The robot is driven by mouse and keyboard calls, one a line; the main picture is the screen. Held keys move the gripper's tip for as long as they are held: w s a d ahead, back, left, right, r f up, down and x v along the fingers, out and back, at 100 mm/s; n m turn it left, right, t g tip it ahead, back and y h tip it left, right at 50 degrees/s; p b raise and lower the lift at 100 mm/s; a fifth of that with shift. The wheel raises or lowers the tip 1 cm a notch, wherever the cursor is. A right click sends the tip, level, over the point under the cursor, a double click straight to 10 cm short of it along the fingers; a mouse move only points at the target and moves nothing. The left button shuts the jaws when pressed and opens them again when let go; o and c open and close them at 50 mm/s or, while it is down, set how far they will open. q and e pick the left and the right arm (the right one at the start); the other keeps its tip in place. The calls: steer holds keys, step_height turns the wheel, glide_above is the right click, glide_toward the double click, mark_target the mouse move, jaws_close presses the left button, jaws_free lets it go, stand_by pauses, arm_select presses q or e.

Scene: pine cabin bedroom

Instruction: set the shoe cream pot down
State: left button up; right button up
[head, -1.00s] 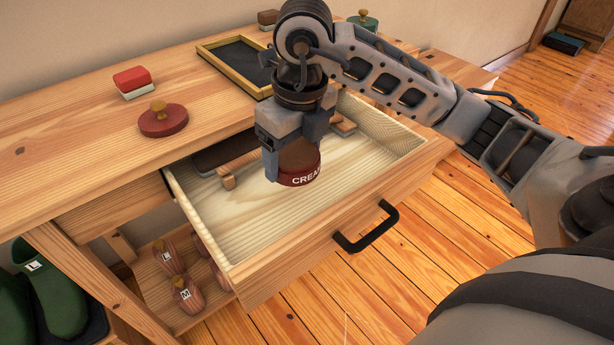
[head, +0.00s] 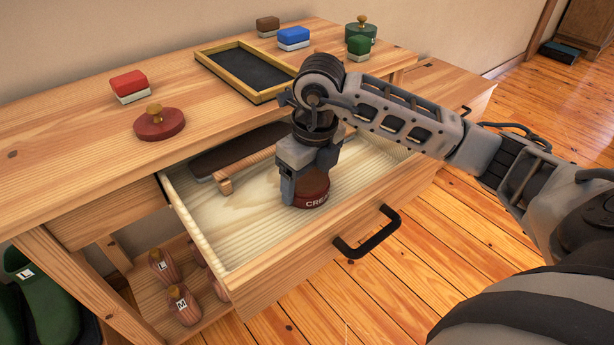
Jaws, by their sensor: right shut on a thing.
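The shoe cream pot (head: 312,192) is dark red with white letters, "CREA" showing on its side. My right gripper (head: 305,185) is shut on it from above, and its fingers hide much of the pot. The pot is upright inside the open drawer (head: 290,245), low over or on the pale drawer floor; I cannot tell whether it touches. My left gripper is not in view.
A brush (head: 240,155) with a wooden handle lies at the drawer's back left. The bench top holds a tray (head: 248,95), a red lid with a knob (head: 160,123), a red-and-white block (head: 130,86), a blue block (head: 293,38) and green items. The drawer's front left floor is clear.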

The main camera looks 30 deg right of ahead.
mark_target(312, 183)
steer(key=o, duration=0.9)
steer(key=shift+f, duration=0.15)
steer(key=shift+c, duration=0.2)
steer(key=o, duration=0.4)
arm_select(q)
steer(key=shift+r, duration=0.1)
arm_select(e)
steer(key=shift+r, duration=0.3)
arm_select(q)
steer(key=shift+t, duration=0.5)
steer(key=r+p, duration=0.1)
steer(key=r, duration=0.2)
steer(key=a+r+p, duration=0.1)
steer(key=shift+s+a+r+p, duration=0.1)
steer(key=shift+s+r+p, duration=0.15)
steer(key=shift+p, duration=0.1)
arm_select(e)
steer(key=r, duration=0.4)
steer(key=s+r, duration=0.1)
steer(key=r, duration=0.6)
steer(key=shift+s+d+r, duration=0.15)
steer(key=shift+s+r, duration=0.1)
steer(key=shift+r, duration=0.1)
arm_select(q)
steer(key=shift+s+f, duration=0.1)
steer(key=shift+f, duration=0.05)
